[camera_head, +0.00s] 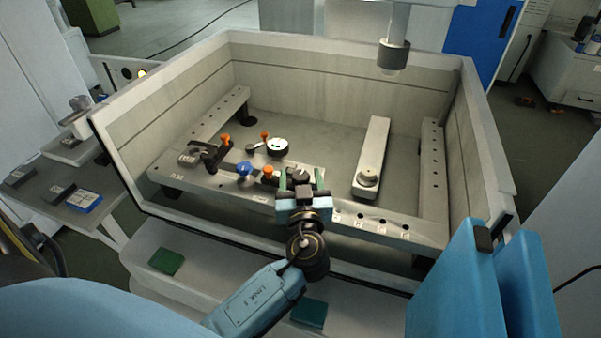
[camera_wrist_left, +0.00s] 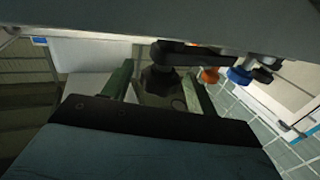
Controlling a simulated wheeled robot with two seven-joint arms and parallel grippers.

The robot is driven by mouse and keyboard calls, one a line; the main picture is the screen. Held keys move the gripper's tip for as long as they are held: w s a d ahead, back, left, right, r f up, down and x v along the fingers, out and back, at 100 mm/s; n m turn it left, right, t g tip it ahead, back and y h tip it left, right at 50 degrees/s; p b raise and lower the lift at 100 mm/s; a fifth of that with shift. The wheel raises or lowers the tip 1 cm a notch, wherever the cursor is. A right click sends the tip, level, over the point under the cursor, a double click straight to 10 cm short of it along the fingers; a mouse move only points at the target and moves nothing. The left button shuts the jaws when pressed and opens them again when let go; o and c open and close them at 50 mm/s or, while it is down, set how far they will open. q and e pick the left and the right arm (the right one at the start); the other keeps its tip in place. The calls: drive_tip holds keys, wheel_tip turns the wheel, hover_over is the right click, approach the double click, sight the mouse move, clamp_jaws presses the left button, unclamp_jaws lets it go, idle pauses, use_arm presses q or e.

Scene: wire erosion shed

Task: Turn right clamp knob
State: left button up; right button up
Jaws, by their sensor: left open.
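A dark lobed knob (camera_wrist_left: 160,80) shows in the left wrist view between the two green fingers of my left gripper (camera_wrist_left: 158,88). It sits by a black clamp arm (camera_wrist_left: 185,53), and gaps show between it and the fingers. In the head view my left gripper (camera_head: 301,180) is open over the front rail (camera_head: 390,225) of the tank, its fingers pointing away from me. There the dark knob is mostly hidden by the gripper. A blue knob (camera_head: 245,169) stands further left on the fixture and also shows in the wrist view (camera_wrist_left: 239,75). My right gripper does not show.
Orange knobs (camera_head: 225,139) and a round white dial (camera_head: 278,147) stand left of the gripper. A nozzle (camera_head: 394,55) hangs above the tank, whose walls (camera_head: 330,72) surround the work area.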

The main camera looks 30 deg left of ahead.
use_arm(q)
drive_tip(key=shift+w+a, duration=0.25)
drive_tip(key=c, duration=1)
drive_tip(key=shift+o, duration=0.2)
drive_tip(key=shift+f+m+t+h+b, duration=0.15)
drive_tip(key=shift+m+t+h+b, duration=0.5)
drive_tip(key=shift+h, duration=0.25)
drive_tip(key=shift+m+t+h, duration=0.55)
drive_tip(key=shift+m+h, duration=0.4)
drive_tip(key=shift+h, duration=0.35)
drive_tip(key=o, duration=1)
drive_tip(key=shift+c, duration=0.2)
